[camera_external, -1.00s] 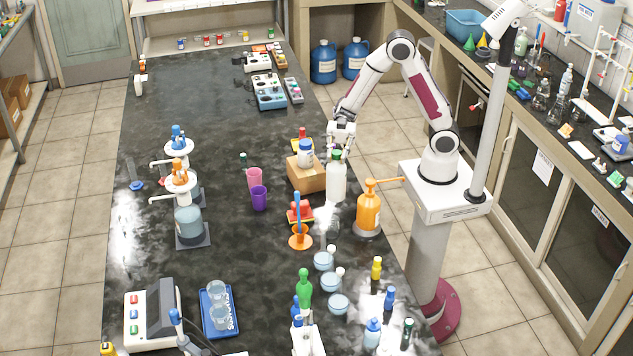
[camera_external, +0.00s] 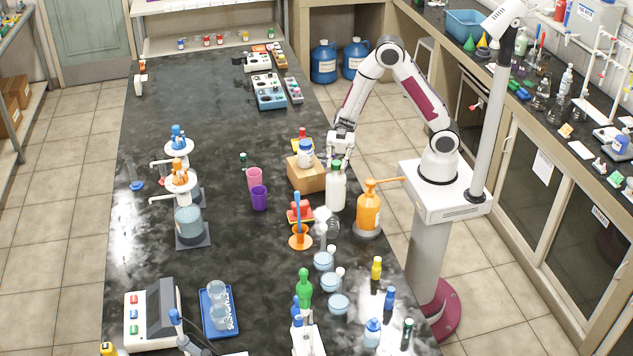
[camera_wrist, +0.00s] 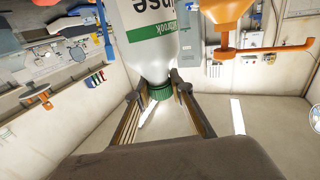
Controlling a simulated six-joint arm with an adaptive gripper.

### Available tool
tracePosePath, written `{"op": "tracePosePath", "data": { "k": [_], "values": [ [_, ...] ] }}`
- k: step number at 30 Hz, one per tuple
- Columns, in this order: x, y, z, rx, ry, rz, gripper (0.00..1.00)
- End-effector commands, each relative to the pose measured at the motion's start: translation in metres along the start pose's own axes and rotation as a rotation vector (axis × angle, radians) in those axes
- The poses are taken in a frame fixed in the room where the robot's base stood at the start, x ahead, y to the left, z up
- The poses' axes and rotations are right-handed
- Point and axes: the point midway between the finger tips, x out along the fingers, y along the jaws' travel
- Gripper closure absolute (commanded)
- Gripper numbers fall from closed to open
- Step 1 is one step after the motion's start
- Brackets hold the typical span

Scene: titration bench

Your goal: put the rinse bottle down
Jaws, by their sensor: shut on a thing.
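The rinse bottle (camera_external: 336,190) is white with a green cap and is upright at the right side of the black bench (camera_external: 225,255). My gripper (camera_external: 338,164) comes down from above and is shut on its neck, just at the cap. In the wrist view the fingertips (camera_wrist: 161,84) close on both sides of the green cap (camera_wrist: 161,93). The bottle body (camera_wrist: 148,40) with its printed label fills the upper middle there. The bottle's base is at or very near the bench top; I cannot tell if it touches.
An orange pump bottle (camera_external: 368,210) stands close on the right. A cardboard box (camera_external: 307,178) with a white jar (camera_external: 306,153) is close on the left. A clear flask (camera_external: 332,226) and an orange-based cylinder (camera_external: 299,238) stand in front. Bare bench lies left of the purple cup (camera_external: 259,198).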

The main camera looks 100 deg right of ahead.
Motion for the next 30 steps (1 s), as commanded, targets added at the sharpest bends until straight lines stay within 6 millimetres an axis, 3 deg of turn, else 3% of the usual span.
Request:
{"op": "tracePosePath", "data": {
  "k": [12, 29, 30],
  "values": [
    [0.000, 0.000, 0.031, 0.002, 0.002, 0.000, 1.00],
    [0.000, 0.000, 0.036, 0.001, 0.002, 0.000, 1.00],
    [0.000, 0.000, 0.037, 0.002, 0.000, 0.000, 0.71]
  ]
}}
